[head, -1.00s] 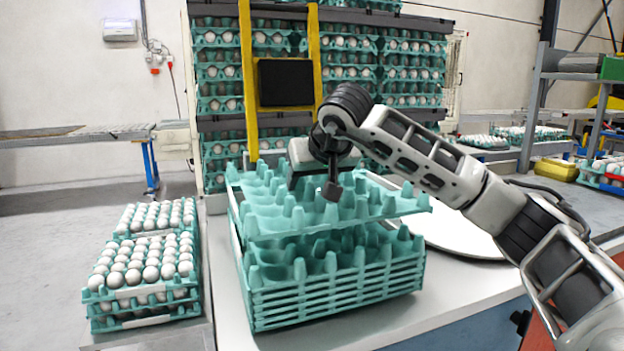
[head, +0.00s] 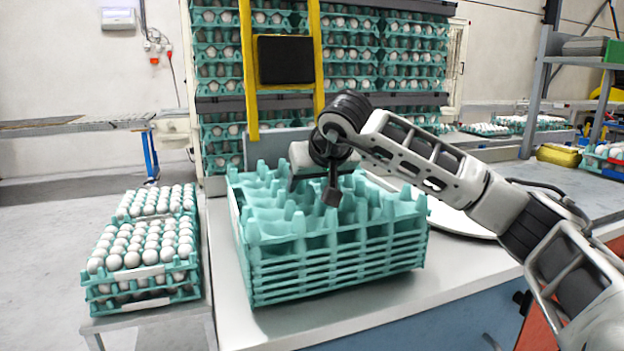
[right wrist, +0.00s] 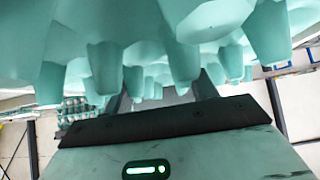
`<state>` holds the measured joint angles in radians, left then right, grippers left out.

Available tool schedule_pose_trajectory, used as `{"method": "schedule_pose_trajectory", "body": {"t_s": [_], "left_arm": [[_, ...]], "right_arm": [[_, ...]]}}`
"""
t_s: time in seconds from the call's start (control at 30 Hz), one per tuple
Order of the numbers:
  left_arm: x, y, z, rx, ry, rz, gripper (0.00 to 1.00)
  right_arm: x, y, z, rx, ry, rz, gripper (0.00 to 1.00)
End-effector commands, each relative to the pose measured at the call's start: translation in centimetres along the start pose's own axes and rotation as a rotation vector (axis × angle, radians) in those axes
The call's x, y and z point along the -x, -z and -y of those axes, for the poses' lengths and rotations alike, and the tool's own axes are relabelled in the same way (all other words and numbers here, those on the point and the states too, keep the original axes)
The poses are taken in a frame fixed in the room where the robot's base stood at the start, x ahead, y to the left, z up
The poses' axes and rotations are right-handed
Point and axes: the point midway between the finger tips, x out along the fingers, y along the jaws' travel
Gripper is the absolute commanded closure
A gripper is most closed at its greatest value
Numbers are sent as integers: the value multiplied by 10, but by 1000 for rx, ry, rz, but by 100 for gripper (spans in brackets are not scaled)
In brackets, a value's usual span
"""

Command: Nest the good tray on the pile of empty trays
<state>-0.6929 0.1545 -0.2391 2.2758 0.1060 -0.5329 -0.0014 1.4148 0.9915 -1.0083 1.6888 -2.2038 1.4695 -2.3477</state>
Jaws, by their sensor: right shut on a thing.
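The pile of empty teal trays (head: 335,270) stands on the white table. The good tray (head: 285,212), also teal and empty, now sits down on top of the pile, roughly in line with it. My right gripper (head: 332,192) is over the top tray and shut on it; its fingertips are partly hidden among the tray's cups. In the right wrist view the tray's teal cups (right wrist: 185,60) fill the upper part, close to the gripper (right wrist: 165,115). My left gripper is not in view.
Trays full of white eggs (head: 140,285) stand on a low stand at the left. A white round plate (head: 455,222) lies on the table (head: 225,310) right of the pile. A yellow-framed rack (head: 250,75) of egg trays stands behind.

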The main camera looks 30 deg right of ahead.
Motion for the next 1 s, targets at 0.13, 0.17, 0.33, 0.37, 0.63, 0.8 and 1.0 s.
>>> {"method": "schedule_pose_trajectory", "body": {"t_s": [0.13,0.17,0.33,0.37,0.63,0.8,1.0], "left_arm": [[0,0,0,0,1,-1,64],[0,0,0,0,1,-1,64],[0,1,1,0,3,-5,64],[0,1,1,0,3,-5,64],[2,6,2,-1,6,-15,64],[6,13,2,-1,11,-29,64],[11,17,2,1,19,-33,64]], "right_arm": [[0,0,0,0,0,-1,29],[0,0,0,0,0,-1,20],[0,0,0,0,0,0,17],[0,0,0,0,0,0,17],[16,1,0,1,0,-1,17],[52,2,0,0,1,-5,17],[102,2,0,1,1,-5,17]]}}
